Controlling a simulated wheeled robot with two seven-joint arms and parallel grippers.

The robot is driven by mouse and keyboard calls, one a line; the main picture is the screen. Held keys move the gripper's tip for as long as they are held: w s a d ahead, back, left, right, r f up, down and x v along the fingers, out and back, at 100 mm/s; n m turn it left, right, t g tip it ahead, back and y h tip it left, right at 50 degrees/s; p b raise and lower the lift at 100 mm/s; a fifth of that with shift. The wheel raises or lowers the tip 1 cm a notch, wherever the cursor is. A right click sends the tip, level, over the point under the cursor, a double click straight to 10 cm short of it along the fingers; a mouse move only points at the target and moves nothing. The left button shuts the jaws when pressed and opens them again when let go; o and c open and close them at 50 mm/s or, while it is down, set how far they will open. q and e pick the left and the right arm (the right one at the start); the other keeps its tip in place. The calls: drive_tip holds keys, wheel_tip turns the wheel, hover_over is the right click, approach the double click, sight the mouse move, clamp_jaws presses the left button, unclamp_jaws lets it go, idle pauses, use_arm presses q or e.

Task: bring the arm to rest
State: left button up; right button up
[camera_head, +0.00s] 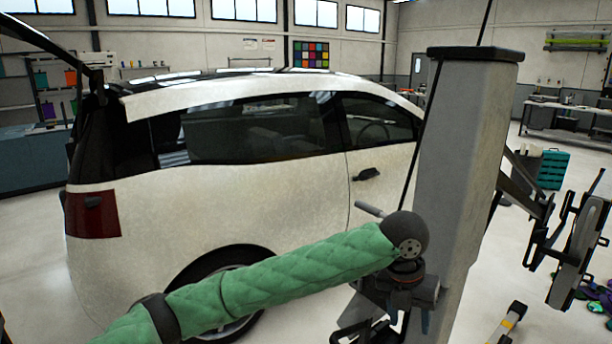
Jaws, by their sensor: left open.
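My left arm in a green quilted sleeve comes in from the lower left and reaches to a dark round joint in front of the grey post. My left gripper (368,330) hangs below that joint at the bottom edge, partly cut off by the frame. It is open, and I see nothing held in it. My right gripper is not in view.
A white car (250,195) stands behind my left arm. A grey post (462,150) rises close behind the wrist. Dark metal arms (575,245) stand at right. A yellow-and-black tool (510,318) lies on the floor. A teal box (553,170) stands farther back.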

use_arm(q)
drive_tip(key=s+a+f+n+t+h, duration=0.2)
drive_tip(key=s+a+f+n, duration=0.1)
drive_tip(key=a+f+n, duration=0.75)
drive_tip(key=s+a+f+n+t+h, duration=0.1)
drive_tip(key=s+a+f+n+h, duration=0.2)
drive_tip(key=a+f+n, duration=0.75)
drive_tip(key=s+a+f+n+t+y, duration=0.1)
drive_tip(key=s+a+f+n+y, duration=0.3)
drive_tip(key=s+a+n, duration=0.55)
drive_tip(key=s+a+f+n+y, duration=0.3)
drive_tip(key=s+a+f+n, duration=0.3)
drive_tip(key=s+a+n, duration=0.35)
wheel_tip(320, 180, down, 25)
drive_tip(key=w+g, duration=0.1)
drive_tip(key=w, duration=0.2)
drive_tip(key=s+f, duration=0.4)
drive_tip(key=f, duration=0.7)
drive_tip(key=s+f, duration=0.4)
drive_tip(key=f, duration=0.7)
drive_tip(key=shift+d+n+g, duration=0.15)
drive_tip(key=shift+n+g, duration=0.15)
drive_tip(key=shift+g, duration=0.1)
